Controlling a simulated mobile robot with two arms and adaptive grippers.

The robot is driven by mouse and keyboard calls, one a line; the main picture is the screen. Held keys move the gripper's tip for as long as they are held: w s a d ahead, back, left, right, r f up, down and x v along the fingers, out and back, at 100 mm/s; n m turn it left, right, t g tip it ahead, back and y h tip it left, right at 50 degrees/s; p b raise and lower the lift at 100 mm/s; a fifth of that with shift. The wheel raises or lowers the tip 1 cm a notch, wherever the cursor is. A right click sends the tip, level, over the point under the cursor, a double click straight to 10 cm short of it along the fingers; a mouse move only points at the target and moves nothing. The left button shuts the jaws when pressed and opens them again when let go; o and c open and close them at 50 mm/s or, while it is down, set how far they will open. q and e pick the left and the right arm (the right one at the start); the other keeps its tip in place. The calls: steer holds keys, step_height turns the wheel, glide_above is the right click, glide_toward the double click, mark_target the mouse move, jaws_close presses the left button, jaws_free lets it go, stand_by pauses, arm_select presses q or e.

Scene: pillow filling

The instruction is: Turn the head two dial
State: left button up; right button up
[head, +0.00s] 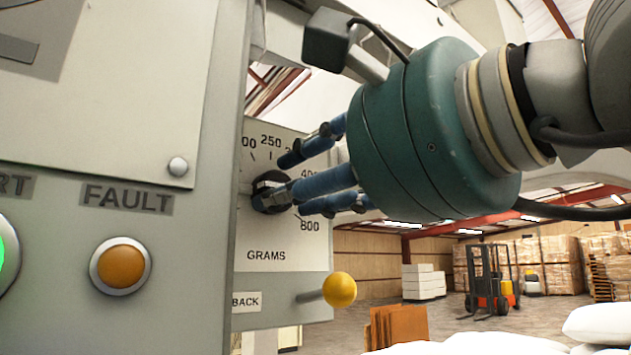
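The dial is a round black knob (268,192) on a pale scale plate (266,238) marked "GRAMS", with numbers such as 250 and 800 around it. My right gripper (290,185), with a dark green body and blue fingers, comes in from the right in front of the dial. One finger overlaps the knob in the picture. The other fingers lie above and below it. Whether they touch or grip the knob cannot be told. The fingers and palm cover part of the scale and the knob's right side. My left gripper is out of view.
Left of the dial, a grey panel carries an orange FAULT button (121,266) and a lit green button (2,256). A yellow ball-ended lever (339,289) sticks out below the dial. A forklift (490,285) and stacked pallets (540,265) stand far behind.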

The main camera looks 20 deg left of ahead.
steer(key=shift+w+a+f, duration=0.1)
steer(key=shift+w, duration=0.05)
steer(key=shift+c, duration=0.5)
jaws_close()
arm_select(q)
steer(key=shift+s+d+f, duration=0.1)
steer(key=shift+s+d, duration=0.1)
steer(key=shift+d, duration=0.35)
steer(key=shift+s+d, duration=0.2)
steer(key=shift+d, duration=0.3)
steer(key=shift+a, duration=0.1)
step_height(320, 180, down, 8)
steer(key=b, duration=0.8)
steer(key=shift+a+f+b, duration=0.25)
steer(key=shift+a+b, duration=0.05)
arm_select(e)
steer(key=shift+a+m, duration=0.15)
steer(key=shift+m, duration=5.65)
